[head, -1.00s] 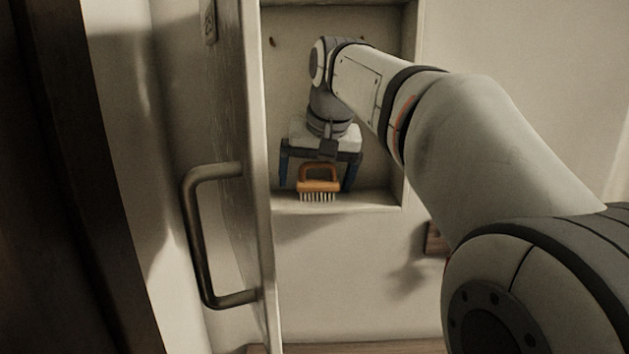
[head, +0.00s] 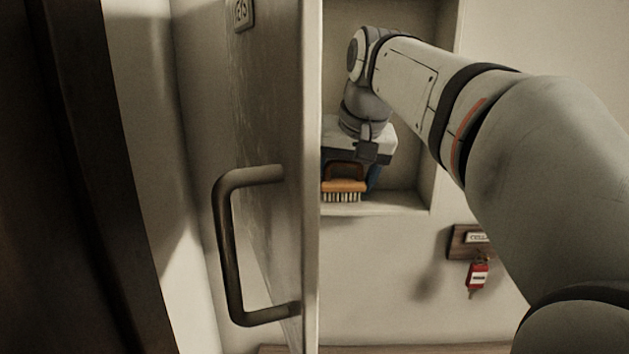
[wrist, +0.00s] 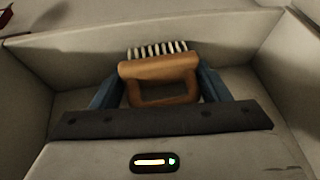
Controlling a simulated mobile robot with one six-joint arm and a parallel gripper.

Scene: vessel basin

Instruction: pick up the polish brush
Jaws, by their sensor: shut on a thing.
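The polish brush (head: 344,187) has an orange-brown block, a loop handle and pale bristles. In the head view it is at the bottom of the wall niche (head: 410,202), bristles down, close to the niche floor; I cannot tell if it touches it. My gripper (wrist: 161,90) is shut on the brush, with a blue finger on each side of it in the wrist view, where the brush (wrist: 158,68) shows with its handle toward the gripper's body. In the head view the open door hides the left part of the gripper and the niche.
An open door (head: 265,120) with a dark bar handle (head: 228,250) stands just left of the niche, close to my gripper. The niche walls surround the gripper. A wooden key plate (head: 466,240) with a red-tagged key (head: 477,275) hangs at lower right.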

